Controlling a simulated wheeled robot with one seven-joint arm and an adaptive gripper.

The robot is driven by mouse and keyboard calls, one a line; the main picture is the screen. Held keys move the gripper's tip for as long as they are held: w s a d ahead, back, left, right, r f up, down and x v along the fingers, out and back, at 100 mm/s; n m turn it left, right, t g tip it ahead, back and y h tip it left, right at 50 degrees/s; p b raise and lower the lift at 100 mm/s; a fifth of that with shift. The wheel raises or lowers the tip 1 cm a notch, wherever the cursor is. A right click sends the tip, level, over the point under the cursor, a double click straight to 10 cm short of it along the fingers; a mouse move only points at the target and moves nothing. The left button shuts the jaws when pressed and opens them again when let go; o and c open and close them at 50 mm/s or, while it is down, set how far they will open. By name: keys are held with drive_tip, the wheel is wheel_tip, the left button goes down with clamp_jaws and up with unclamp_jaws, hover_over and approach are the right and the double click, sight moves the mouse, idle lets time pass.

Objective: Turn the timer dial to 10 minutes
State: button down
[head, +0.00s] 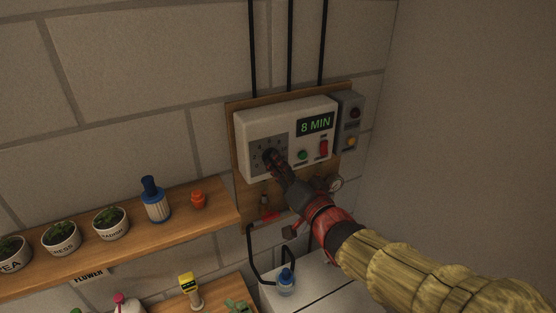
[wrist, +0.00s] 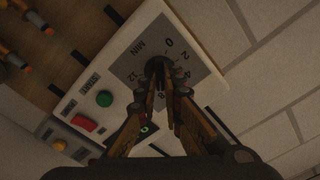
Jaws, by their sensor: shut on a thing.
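The timer box (head: 245,124) is a white panel on a wooden board on the wall. Its green display (head: 315,125) reads 8 MIN. The dial (wrist: 156,66) is dark and round, on a grey scale plate (wrist: 184,50) with 0, 4, 8 and 12 and the word MIN legible in the wrist view. My gripper (head: 270,158) reaches the dial from the lower right. In the wrist view my gripper (wrist: 161,82) has its fingers shut on the dial and covers part of it and of the scale.
A green button (wrist: 104,98) and a red switch (wrist: 84,123) are beside the dial. A wooden shelf (head: 135,246) with pots and a blue-and-white bottle (head: 155,201) is at left.

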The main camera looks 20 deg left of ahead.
drive_tip(key=shift+f+m+p, duration=0.2)
drive_tip(key=shift+m+p, duration=1.15)
drive_tip(key=shift+m, duration=2.45)
drive_tip(key=c, duration=1.9)
unclamp_jaws()
drive_tip(key=shift+r, duration=0.1)
drive_tip(key=shift+d, duration=0.1)
drive_tip(key=v, duration=1.2)
drive_tip(key=shift+w, duration=0.1)
